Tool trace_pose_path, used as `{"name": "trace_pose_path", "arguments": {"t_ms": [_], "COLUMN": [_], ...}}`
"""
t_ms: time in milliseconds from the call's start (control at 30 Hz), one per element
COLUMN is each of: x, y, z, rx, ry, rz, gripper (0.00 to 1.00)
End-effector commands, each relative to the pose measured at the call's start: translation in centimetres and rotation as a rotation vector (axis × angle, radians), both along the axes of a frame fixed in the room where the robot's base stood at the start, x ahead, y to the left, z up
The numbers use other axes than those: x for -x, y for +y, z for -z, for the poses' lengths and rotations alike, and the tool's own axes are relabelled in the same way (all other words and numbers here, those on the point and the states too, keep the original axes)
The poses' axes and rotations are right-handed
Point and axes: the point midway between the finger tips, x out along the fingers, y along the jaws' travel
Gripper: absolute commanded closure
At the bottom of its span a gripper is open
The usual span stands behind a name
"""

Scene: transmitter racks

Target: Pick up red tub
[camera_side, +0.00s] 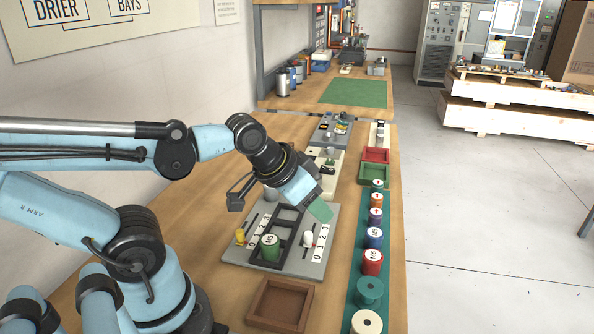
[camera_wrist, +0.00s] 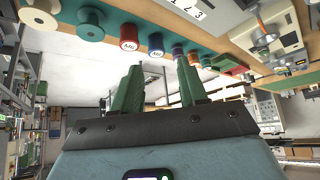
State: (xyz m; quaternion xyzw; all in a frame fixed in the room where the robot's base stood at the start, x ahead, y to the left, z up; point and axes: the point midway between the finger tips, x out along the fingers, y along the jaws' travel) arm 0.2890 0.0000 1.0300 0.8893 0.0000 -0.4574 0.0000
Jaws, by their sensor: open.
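The red tub (camera_side: 373,264), with a white labelled top, stands upright on the teal strip (camera_side: 352,299) at the right of the bench. It is in a row of tubs, between a blue tub (camera_side: 373,238) and a teal spool (camera_side: 370,291). My gripper (camera_side: 320,210) is above the grey board, up and to the left of the red tub and apart from it. In the wrist view the red tub (camera_wrist: 130,37) shows near the top, beyond my green fingers (camera_wrist: 160,75), which are spread with nothing between them.
A grey board (camera_side: 233,252) with a dark rack, a green tub (camera_side: 270,247) and yellow and white knobs lies left of the row. A brown tray (camera_side: 281,306) sits in front. Green (camera_side: 374,172) and red (camera_side: 376,155) trays are behind. A cream spool (camera_side: 367,322) is nearest.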

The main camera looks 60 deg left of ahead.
Motion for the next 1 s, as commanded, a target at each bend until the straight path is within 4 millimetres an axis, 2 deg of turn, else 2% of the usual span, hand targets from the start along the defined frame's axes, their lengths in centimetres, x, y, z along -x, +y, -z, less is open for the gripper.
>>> {"name": "trace_pose_path", "arguments": {"t_ms": [33, 100, 467, 667, 1000], "x": [0.0, 0.0, -0.2, -1.6, -5.2], "y": [0.0, 0.0, 0.1, -0.1, -0.3], "z": [0.0, 0.0, 0.0, 0.3, 1.6], "rx": [0.0, 0.0, 0.035, 0.25, 0.707], "ry": [0.0, 0.0, 0.019, 0.141, 0.435], "rz": [0.0, 0.0, -0.034, -0.226, -0.621], "gripper": [0.57, 0.5, 0.5, 0.5, 0.5]}}
